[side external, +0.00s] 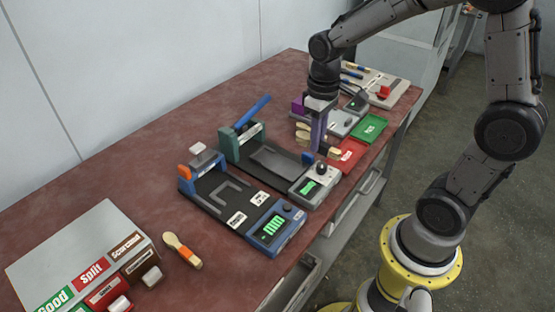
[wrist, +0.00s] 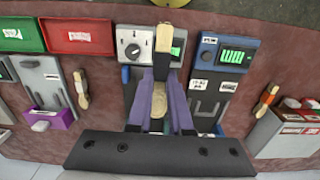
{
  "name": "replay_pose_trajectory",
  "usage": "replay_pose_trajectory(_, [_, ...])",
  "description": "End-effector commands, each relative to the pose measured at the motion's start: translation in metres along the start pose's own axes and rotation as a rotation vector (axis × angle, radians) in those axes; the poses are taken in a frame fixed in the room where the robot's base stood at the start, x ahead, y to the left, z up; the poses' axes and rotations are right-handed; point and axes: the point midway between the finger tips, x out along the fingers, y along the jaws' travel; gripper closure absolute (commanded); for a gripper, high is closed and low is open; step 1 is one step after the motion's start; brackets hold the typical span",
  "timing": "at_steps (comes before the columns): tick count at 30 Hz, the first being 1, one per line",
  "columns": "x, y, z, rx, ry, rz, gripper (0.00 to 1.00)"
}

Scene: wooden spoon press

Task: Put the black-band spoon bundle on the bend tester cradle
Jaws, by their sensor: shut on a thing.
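My gripper (side external: 318,146) is shut on a pale wooden spoon bundle with a dark band, its purple fingers on either side. In the wrist view the bundle (wrist: 163,38) points away from my gripper (wrist: 160,88), its rounded end between the fingers. In the side view the bundle's handle end (side external: 335,154) shows near the red tray. Beneath and beside it is a green-ended device (side external: 275,160) with a blue lever and a dial panel. A blue device (side external: 222,192) with a U-shaped mark and green display stands nearer. I cannot read which is the bend tester.
A red tray (side external: 348,155) and green tray (side external: 370,128) lie at the right edge. A purple-ended device (wrist: 60,118) has another spoon bundle (wrist: 81,90) next to it. An orange-band bundle (side external: 182,250) lies by the labelled sorting box (side external: 80,255). Table behind the devices is clear.

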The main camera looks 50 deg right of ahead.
Motion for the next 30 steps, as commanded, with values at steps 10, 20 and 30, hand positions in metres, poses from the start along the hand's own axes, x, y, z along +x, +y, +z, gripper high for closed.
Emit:
replay_pose_trajectory(10, [0.029,0.007,-0.063,-0.01,-0.001,0.0,1.0])
replay_pose_trajectory(20, [0.076,0.015,-0.117,-0.01,-0.003,0.0,1.0])
replay_pose_trajectory(30, [0.099,0.018,-0.136,-0.01,0.0,0.0,1.0])
